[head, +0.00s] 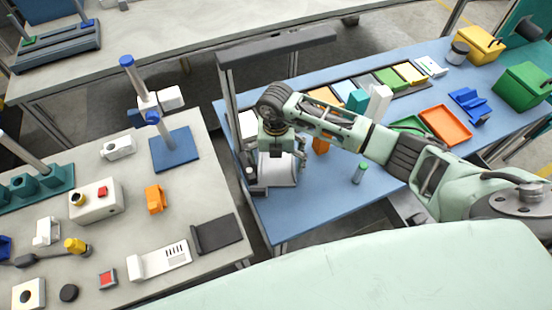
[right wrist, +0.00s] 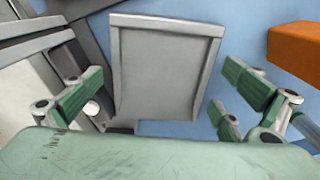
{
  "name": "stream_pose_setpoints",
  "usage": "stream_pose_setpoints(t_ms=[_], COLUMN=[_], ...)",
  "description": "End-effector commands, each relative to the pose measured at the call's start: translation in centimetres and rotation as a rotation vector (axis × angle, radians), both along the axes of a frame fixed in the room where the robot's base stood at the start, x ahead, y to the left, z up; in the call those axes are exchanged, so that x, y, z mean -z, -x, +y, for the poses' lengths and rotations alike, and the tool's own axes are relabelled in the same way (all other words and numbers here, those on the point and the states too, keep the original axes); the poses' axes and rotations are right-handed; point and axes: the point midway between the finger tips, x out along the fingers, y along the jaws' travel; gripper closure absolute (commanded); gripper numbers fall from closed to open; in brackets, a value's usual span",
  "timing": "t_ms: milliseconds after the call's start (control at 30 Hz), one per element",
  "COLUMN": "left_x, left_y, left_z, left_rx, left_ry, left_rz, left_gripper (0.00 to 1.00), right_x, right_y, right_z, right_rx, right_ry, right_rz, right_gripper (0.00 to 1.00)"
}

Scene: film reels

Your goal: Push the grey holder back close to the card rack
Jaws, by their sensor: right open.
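The grey holder (head: 283,172) is a shallow light-grey tray with raised rims, near the left end of the blue table. It fills the middle of the right wrist view (right wrist: 170,70). My right gripper (head: 281,163) points down over the holder and partly hides it in the head view. In the wrist view its green-padded fingers are spread open on either side of the holder, with nothing held. The card rack (head: 412,90) is a dark strip with several coloured cards along the back of the blue table. My arm hides part of its front. My left gripper is not in view.
An orange block (right wrist: 295,50) is right of the holder. A green-capped cylinder (head: 359,173) stands farther right on the blue table (head: 320,205). A grey post frame (head: 232,105) rises at the table's left end. The table's front middle is clear.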

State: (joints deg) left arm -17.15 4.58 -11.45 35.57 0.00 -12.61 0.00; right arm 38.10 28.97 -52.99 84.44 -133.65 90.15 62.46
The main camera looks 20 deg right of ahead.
Motion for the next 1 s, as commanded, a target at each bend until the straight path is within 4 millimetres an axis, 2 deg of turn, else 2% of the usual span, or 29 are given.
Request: stream_pose_setpoints(t_ms=[200,333,800,1000], left_x=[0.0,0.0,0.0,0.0], left_y=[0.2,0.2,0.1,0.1], left_z=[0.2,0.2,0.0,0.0], left_rx=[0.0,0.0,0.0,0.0], left_ry=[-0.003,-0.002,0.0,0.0], left_rz=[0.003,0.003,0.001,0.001], left_gripper=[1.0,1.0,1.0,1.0], right_x=[-0.2,-1.3,-10.4,-12.0], right_y=[-0.1,-0.2,-0.2,-0.1], right_z=[0.0,0.0,0.0,0.0], right_rx=[0.0,0.0,-0.001,0.0], right_ry=[-0.001,-0.002,-0.001,-0.002], right_rz=[-0.003,-0.006,-0.007,-0.004], right_gripper=[0.01,0.01,0.01,0.01])
